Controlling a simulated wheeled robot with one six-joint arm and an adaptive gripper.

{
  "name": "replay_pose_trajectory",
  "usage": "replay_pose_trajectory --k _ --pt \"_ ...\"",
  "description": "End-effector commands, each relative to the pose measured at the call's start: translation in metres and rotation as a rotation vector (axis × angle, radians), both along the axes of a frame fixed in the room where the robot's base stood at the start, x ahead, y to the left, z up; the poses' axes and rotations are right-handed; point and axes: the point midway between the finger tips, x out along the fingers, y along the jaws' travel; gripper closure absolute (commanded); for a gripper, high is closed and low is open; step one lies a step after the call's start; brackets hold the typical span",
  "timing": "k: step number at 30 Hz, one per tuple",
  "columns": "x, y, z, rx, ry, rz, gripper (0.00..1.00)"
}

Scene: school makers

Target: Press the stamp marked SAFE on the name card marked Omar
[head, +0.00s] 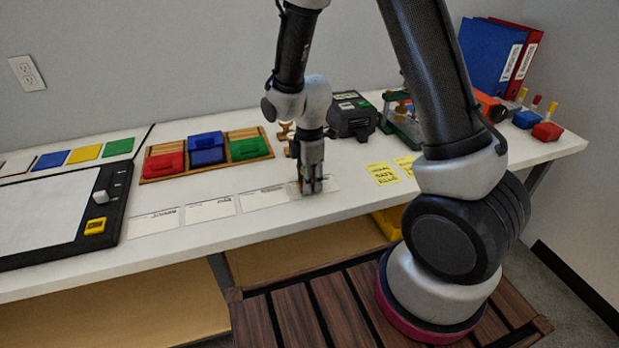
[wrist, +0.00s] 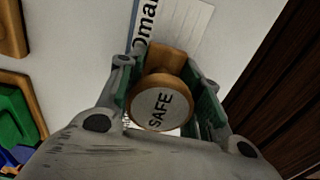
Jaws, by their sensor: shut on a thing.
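The stamp marked SAFE (wrist: 160,104) has a round wooden handle with a pale top label and a wooden body below it. My gripper (wrist: 165,95) is shut on it, one finger on each side, in the wrist view. The name card marked Omar (wrist: 180,35) lies just beyond and under the stamp, partly hidden by it. In the head view my gripper (head: 312,186) is low over this card (head: 328,184), the rightmost in a row of white cards. I cannot tell whether the stamp touches the card.
Other white cards (head: 210,210) lie to the left along the table's front. Behind them a wooden tray (head: 262,142) holds red, blue and green blocks. Yellow notes (head: 383,174) lie to the right. A dark machine (head: 352,115) stands behind my gripper.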

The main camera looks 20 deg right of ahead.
Motion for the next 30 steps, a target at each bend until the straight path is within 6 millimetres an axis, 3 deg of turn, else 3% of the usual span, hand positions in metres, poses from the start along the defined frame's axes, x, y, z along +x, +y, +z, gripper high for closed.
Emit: replay_pose_trajectory --k 25,30 --pt "-0.0004 -0.0001 -0.0069 0.0 0.001 0.0 0.9" --pt "0.0 0.0 -0.0005 0.0 0.0 0.0 0.9"
